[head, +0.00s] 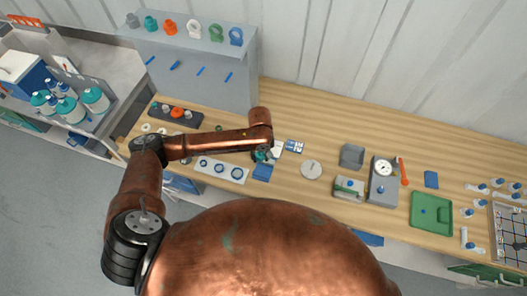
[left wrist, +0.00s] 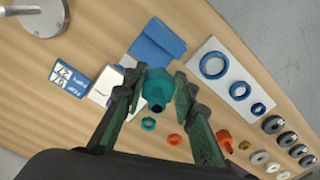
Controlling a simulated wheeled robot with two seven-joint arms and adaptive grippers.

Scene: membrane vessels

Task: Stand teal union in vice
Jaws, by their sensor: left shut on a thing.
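The teal union (left wrist: 157,88) shows in the left wrist view between the two green-padded fingers of my left gripper (left wrist: 154,80). The gripper is shut on it, and the fingers hide part of its sides. In the head view, my left gripper (head: 265,153) is over the bench, partly hidden by my arm, with a small bit of teal beside it. What looks like the vice (head: 348,188) is a small grey block with a blue spot, to the right of the gripper and well apart from it. My right gripper is not in view.
A white plate with blue rings (left wrist: 228,80) lies near the held union, with a loose teal ring (left wrist: 149,124) and orange parts (left wrist: 224,137) around. A round grey disc (head: 311,170), a grey bin (head: 352,155), a gauge unit (head: 383,168) and a green tray (head: 431,212) stand rightward.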

